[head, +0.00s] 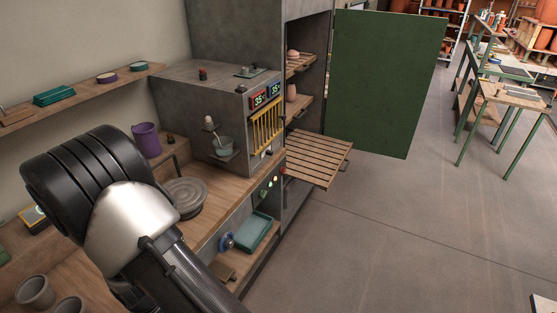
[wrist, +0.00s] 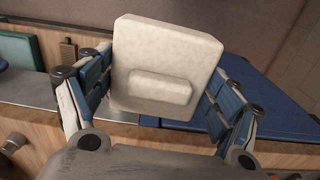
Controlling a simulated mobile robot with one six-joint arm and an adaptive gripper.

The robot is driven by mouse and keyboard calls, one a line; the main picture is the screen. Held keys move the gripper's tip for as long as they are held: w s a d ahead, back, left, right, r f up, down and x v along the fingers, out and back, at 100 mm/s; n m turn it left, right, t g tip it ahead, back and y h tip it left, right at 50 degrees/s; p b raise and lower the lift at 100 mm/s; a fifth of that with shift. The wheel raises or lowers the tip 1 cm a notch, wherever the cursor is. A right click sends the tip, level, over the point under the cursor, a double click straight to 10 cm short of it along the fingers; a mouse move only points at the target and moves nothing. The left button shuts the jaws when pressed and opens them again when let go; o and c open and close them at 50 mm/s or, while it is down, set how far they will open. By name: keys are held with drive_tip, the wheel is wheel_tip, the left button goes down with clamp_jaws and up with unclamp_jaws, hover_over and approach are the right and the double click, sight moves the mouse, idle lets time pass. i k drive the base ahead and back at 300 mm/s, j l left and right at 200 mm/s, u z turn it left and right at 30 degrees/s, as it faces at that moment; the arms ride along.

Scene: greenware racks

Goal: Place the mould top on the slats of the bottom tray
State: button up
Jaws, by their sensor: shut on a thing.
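My gripper (wrist: 160,92) is shut on the mould top (wrist: 165,55), a pale, off-white block with rounded corners and a raised bar on its near face. One blue-padded finger is at each side of it. Neither the gripper nor the mould top can be made out in the head view, where my arm fills the lower left. The bottom tray (head: 318,158) is a wooden slatted shelf, drawn out of the open grey cabinet. Its slats are bare.
Higher slatted trays (head: 300,64) hold pinkish pieces. The green door (head: 385,85) stands open right of the cabinet. A workbench (head: 205,215) with a grey wheel disc (head: 185,198) and a control box (head: 205,110) lies left. The floor (head: 380,230) before the tray is clear.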

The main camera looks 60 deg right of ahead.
sight(328, 149)
drive_tip(key=l+z, duration=0.3)
drive_tip(key=i+l+z, duration=0.15)
drive_tip(key=l+z, duration=0.15)
drive_tip(key=i+l+z, duration=0.1)
drive_tip(key=l+z, duration=0.15)
drive_tip(key=i+l+z, duration=0.1)
drive_tip(key=i+l, duration=0.15)
drive_tip(key=l, duration=0.25)
drive_tip(key=i+l, duration=0.3)
drive_tip(key=l, duration=0.2)
drive_tip(key=i+l+z, duration=0.15)
drive_tip(key=i+l, duration=0.15)
drive_tip(key=l, duration=0.15)
drive_tip(key=i+l+z, duration=0.1)
drive_tip(key=i+l, duration=0.2)
drive_tip(key=l, duration=0.15)
drive_tip(key=i+l, duration=0.4)
drive_tip(key=l, duration=0.2)
drive_tip(key=i+l, duration=0.45)
drive_tip(key=l, duration=0.1)
